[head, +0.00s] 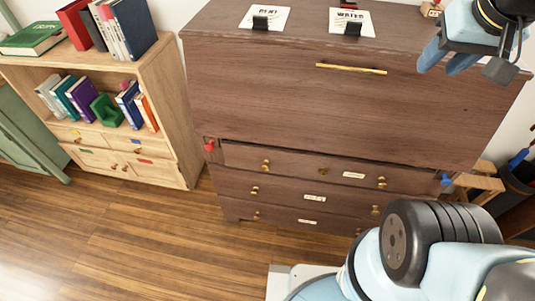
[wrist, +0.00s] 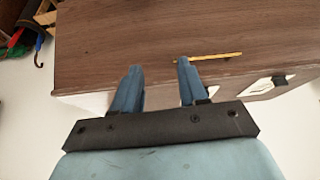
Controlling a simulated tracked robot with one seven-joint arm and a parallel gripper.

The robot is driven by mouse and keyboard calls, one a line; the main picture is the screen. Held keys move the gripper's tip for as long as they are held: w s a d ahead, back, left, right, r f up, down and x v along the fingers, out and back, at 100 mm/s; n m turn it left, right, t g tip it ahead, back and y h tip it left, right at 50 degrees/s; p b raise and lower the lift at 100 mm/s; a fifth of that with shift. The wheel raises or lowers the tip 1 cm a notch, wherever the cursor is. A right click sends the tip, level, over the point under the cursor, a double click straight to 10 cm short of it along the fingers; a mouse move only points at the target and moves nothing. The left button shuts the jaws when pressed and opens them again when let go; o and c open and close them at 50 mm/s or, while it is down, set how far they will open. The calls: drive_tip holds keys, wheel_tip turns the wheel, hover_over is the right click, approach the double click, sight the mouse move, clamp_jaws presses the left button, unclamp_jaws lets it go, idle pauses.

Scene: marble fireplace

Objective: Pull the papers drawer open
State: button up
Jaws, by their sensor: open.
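A dark wood cabinet (head: 265,95) with a large closed front panel fills the middle of the head view. A brass bar handle (head: 351,69) is near the panel's top edge; it also shows in the wrist view (wrist: 208,57). Below are three closed drawers with round brass knobs: top (head: 300,163), middle (head: 290,190) and bottom (head: 280,213). Each has a small white label, too small to read, so I cannot tell which is the papers drawer. My gripper (head: 437,68) is open and empty near the cabinet's upper right; its fingers (wrist: 159,66) show left of the handle in the wrist view.
Two cards in black clips, left (head: 264,18) and right (head: 351,22), stand on the cabinet top. A red knob (head: 209,146) and a blue knob (head: 446,180) flank the top drawer. A bookshelf (head: 165,90) stands left. A dark bin (head: 512,185) is right. Floor is clear front left.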

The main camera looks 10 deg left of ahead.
sight(265, 169)
drive_tip(key=o, duration=0.3)
drive_tip(key=shift+a+f, duration=0.1)
drive_tip(key=shift+a, duration=0.05)
drive_tip(key=shift+w+a+f, duration=0.15)
drive_tip(key=shift+w+f, duration=0.15)
drive_tip(key=w+a+f+n+g+h, duration=0.2)
drive_tip(key=w+a+f+n+h, duration=0.2)
drive_tip(key=a+f+n, duration=0.55)
drive_tip(key=w+a+f+n+g+h, duration=0.25)
drive_tip(key=a+f+h, duration=0.35)
drive_tip(key=f, duration=0.8)
drive_tip(key=s+a+f+n+t+y, duration=0.3)
drive_tip(key=s+a+f+n+t, duration=0.15)
drive_tip(key=f+n+t, duration=0.35)
drive_tip(key=s+a+f+n+t+y, duration=0.3)
drive_tip(key=a+f+n, duration=0.25)
drive_tip(key=f, duration=0.35)
drive_tip(key=s+a+f+n+t+y, duration=0.3)
drive_tip(key=a+f+n+t, duration=0.3)
drive_tip(key=f, duration=0.3)
drive_tip(key=w, duration=0.4)
drive_tip(key=w+d, duration=0.1)
drive_tip(key=w, duration=0.8)
drive_tip(key=shift+w+d+f, duration=0.1)
drive_tip(key=shift+w+d, duration=0.05)
drive_tip(key=shift+w, duration=0.05)
drive_tip(key=shift+c, duration=0.2)
clamp_jaws()
